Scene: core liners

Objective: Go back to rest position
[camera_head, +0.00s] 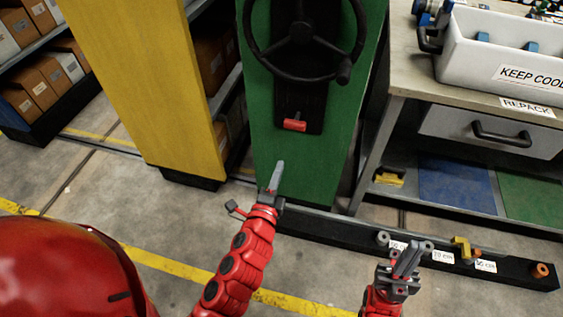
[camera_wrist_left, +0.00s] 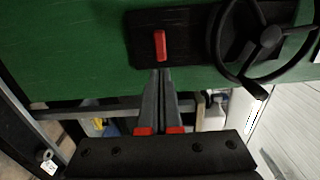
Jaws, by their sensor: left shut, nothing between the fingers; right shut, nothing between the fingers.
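My left gripper (camera_head: 277,178) is shut and empty in front of the lower part of the green panel (camera_head: 312,170). In the left wrist view its fingers (camera_wrist_left: 161,75) are together, and their tips appear just below a red handle (camera_wrist_left: 160,45) on a black plate. The head view shows the red handle (camera_head: 295,125) above and to the right of the left gripper, with a gap between them. My right gripper (camera_head: 410,258) is shut and empty at the lower right, in front of the low black rail.
A black handwheel (camera_head: 302,30) is on the green panel. A yellow post (camera_head: 140,80) and box shelves stand to the left. A workbench (camera_head: 408,78) with a white KEEP COOL tub (camera_head: 490,50) is at right. The black rail (camera_head: 340,230) runs along the floor. Open floor lies at lower left.

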